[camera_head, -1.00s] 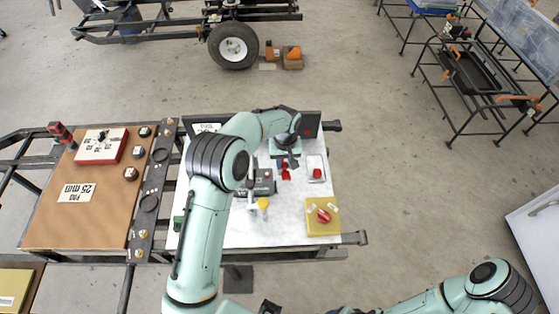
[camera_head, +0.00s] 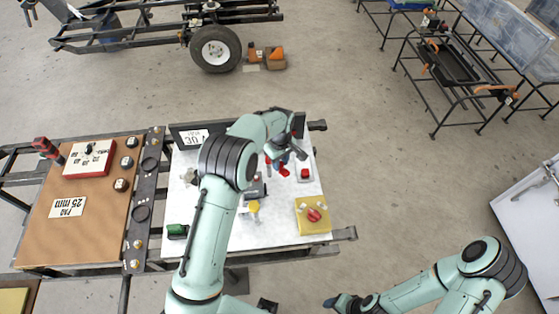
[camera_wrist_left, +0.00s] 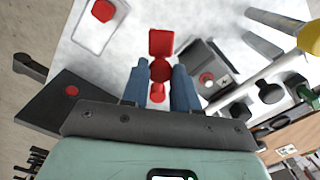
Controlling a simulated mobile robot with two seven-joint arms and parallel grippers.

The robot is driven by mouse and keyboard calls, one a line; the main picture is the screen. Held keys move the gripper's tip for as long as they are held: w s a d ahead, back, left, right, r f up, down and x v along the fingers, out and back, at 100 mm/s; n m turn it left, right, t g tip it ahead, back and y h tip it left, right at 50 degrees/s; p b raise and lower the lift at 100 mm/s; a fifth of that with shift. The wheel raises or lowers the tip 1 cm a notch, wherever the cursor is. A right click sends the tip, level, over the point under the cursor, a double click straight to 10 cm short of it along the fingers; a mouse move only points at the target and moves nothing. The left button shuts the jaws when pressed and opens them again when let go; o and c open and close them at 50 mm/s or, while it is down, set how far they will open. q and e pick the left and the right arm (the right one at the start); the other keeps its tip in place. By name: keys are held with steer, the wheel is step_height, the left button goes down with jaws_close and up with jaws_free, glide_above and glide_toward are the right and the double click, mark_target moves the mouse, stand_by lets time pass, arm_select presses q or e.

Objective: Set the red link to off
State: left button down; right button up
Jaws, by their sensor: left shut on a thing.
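A red link piece (camera_wrist_left: 161,68), with a squared end and a rounded middle, stands between the blue fingers of my left gripper (camera_wrist_left: 160,88) in the left wrist view. The fingers are shut on it. In the head view the red piece (camera_head: 284,169) shows just below my left gripper (camera_head: 279,158), over the white table top (camera_head: 285,230). The gripper partly hides it, and its on or off marking cannot be read. My right gripper (camera_head: 343,302) is low in the head view, away from the table; its jaws are unclear.
A yellow box with a red knob (camera_head: 313,215) sits at the table's near right corner. A white tray with a red button (camera_head: 305,174) is right of the red piece. A dark grey box (camera_wrist_left: 206,75) stands close beside the fingers. A brown board (camera_head: 100,225) lies left.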

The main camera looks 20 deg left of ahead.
mark_target(281, 164)
arm_select(q)
steer(key=shift+w+r, duration=0.1)
steer(key=c, duration=0.8)
jaws_free()
steer(key=shift+c, duration=0.2)
step_height(281, 164, up, 13)
steer(key=shift+r+p, duration=0.2)
steer(key=shift+p, duration=0.2)
